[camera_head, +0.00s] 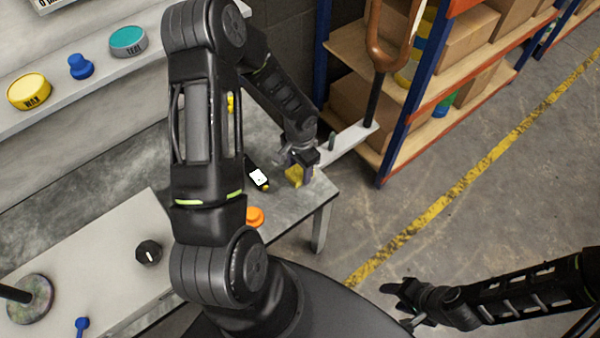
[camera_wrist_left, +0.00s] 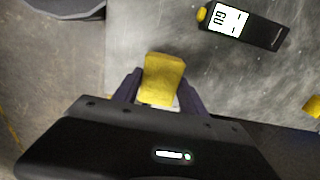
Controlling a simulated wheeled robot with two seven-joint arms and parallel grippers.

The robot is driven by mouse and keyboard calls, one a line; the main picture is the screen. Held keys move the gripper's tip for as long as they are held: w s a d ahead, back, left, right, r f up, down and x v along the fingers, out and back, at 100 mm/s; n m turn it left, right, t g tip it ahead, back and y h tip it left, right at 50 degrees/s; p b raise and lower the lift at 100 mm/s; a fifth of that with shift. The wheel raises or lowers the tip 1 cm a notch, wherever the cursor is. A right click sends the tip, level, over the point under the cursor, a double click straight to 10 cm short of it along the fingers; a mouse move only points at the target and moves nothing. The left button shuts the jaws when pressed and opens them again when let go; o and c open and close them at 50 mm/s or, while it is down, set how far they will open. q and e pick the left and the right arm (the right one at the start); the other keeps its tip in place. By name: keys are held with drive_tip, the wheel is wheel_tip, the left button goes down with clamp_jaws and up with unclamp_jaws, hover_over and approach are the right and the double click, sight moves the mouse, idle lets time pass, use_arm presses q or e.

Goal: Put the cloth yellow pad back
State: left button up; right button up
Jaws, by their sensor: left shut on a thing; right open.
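The yellow pad (camera_head: 294,175) is at the right end of the grey table, between the fingers of my left gripper (camera_head: 303,160). In the left wrist view the yellow pad (camera_wrist_left: 162,78) sticks out between the two dark fingers of my left gripper (camera_wrist_left: 160,98), which is shut on it. The pad is at or just above the table top; I cannot tell whether it touches. Its lower part is hidden by the gripper. My right gripper (camera_head: 398,302) is open and empty over the floor at the lower right.
A black meter with a white display (camera_head: 258,178) lies left of the pad, and it shows in the wrist view (camera_wrist_left: 245,24). An orange disc (camera_head: 255,215) lies near the table edge. A wax tin (camera_head: 29,91) stands on the left ledge. A shelf rack (camera_head: 400,110) stands beyond the table.

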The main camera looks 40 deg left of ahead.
sight(300, 170)
use_arm(q)
wheel_tip(300, 170, down, 2)
drive_tip(key=shift+f, duration=0.25)
drive_tip(key=o, duration=1.2)
wheel_tip(300, 170, up, 12)
drive_tip(key=shift+r+p, duration=0.1)
drive_tip(key=shift+p, duration=0.35)
